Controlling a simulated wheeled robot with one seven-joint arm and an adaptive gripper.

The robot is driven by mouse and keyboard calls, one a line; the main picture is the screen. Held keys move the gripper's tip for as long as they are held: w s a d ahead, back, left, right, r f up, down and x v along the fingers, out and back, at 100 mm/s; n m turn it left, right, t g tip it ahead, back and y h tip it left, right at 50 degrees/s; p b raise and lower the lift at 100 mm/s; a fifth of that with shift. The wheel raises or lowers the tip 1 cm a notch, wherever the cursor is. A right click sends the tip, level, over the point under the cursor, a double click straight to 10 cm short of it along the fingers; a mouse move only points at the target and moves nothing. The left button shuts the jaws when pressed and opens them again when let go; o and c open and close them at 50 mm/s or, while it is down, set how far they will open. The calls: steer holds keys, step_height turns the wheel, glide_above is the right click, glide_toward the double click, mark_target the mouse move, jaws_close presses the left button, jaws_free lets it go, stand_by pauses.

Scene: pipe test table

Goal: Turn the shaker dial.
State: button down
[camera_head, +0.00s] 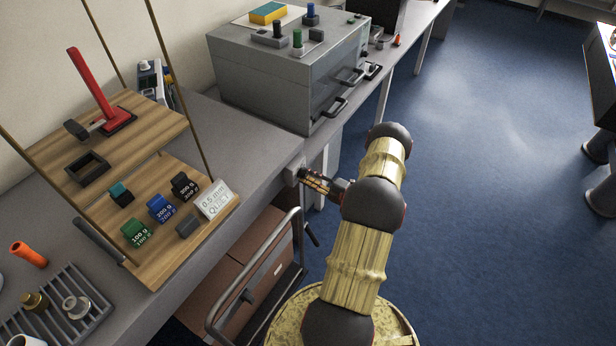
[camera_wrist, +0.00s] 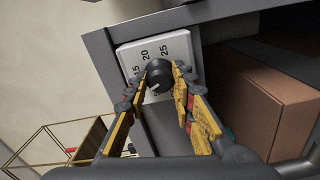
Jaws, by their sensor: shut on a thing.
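The shaker dial (camera_wrist: 158,76) is a round black knob with a light pointer line, set on a white scale plate (camera_wrist: 180,45) marked 15, 20 and 25. My gripper (camera_wrist: 161,73) has its two yellow-and-black fingers shut on the dial, one on each side. In the head view my gripper (camera_head: 303,176) reaches to the front edge of the bench, where the light plate (camera_head: 291,175) shows only in part. The dial itself is hidden there by my fingers.
A wooden rack (camera_head: 150,255) with weights, a sign and a red-handled tool stands on the bench (camera_head: 245,145) at left. A grey box with handles (camera_head: 285,75) stands behind. Below the bench are a cart rail (camera_head: 250,275) and brown boxes (camera_head: 225,285).

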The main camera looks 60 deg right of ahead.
stand_by(0.3)
steer(key=c, duration=1.5)
jaws_free()
steer(key=shift+s, duration=0.1)
steer(key=s, duration=1.1)
steer(key=shift+s, duration=0.4)
